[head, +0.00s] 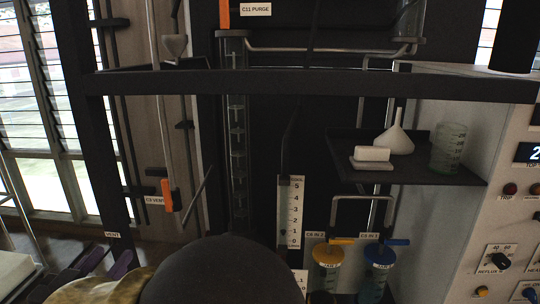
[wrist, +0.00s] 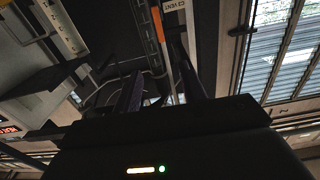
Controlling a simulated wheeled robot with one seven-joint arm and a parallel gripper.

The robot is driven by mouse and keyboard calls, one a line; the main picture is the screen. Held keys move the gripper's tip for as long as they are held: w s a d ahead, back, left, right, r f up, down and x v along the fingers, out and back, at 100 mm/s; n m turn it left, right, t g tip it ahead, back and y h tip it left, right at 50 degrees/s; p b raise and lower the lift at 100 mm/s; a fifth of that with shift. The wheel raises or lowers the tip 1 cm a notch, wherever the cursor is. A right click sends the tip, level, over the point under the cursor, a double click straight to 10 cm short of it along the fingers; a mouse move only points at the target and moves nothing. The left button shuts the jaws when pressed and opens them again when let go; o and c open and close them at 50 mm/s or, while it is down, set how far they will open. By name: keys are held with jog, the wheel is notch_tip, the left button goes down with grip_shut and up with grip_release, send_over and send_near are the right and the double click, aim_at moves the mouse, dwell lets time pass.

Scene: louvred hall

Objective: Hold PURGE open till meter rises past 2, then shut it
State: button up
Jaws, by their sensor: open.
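The PURGE label (head: 255,9) is at the top of the head view, beside an orange handle (head: 224,14) cut off by the frame edge. The meter (head: 291,212) is a white upright scale in the middle, numbered up to 5. My gripper (head: 97,262) is low at the left in the head view, partly hidden by my arm. In the wrist view my gripper (wrist: 162,78) has its fingers apart, with nothing seen between them. It is well below and apart from the PURGE handle.
A second orange handle (head: 167,195) by the VENT label (head: 154,200) hangs at left; it also shows in the wrist view (wrist: 157,22). A dark beam (head: 310,84) crosses the rig. A shelf (head: 430,174) holds a funnel and beaker. A control panel (head: 508,220) stands at right.

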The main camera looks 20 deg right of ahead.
jog(key=shift+c, duration=0.4)
jog(key=w+d+f+n+y+b, duration=0.2)
jog(key=w+d+f+n+y, duration=0.25)
jog(key=w, duration=0.45)
jog(key=w+d+f+g+y+b, duration=0.25)
jog(key=d+f+y, duration=0.2)
jog(key=f, duration=0.45)
jog(key=s+d+f+g+h+b, duration=0.2)
jog(key=s+d+f+g+b, duration=0.1)
jog(key=s+d+f+g, duration=0.9)
jog(key=s+d+f, duration=0.5)
jog(key=s+d, duration=0.1)
jog(key=d, duration=0.3)
jog(key=shift+d+f+h, duration=0.15)
jog(key=shift+f+h, duration=0.15)
jog(key=shift+h, duration=0.1)
